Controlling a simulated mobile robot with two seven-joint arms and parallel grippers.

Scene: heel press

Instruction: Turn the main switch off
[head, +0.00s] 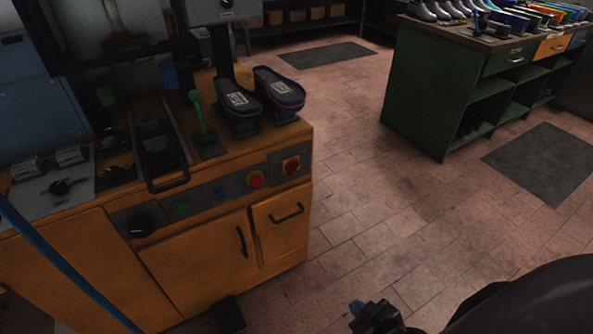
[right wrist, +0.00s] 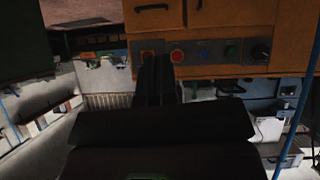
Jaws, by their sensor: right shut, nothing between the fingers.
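My right gripper (head: 362,310) is at the bottom of the head view, in front of and apart from the cabinet. In the right wrist view its dark fingers (right wrist: 157,62) are shut and empty. My left gripper is not in view.
A black knob (head: 139,227) and small green and blue buttons share the strip. Drawer handles (head: 287,213) stick out below it. Shoe forms (head: 279,92) stand on top. A green workbench (head: 440,85) is at the right. The tiled floor (head: 380,215) between is clear.

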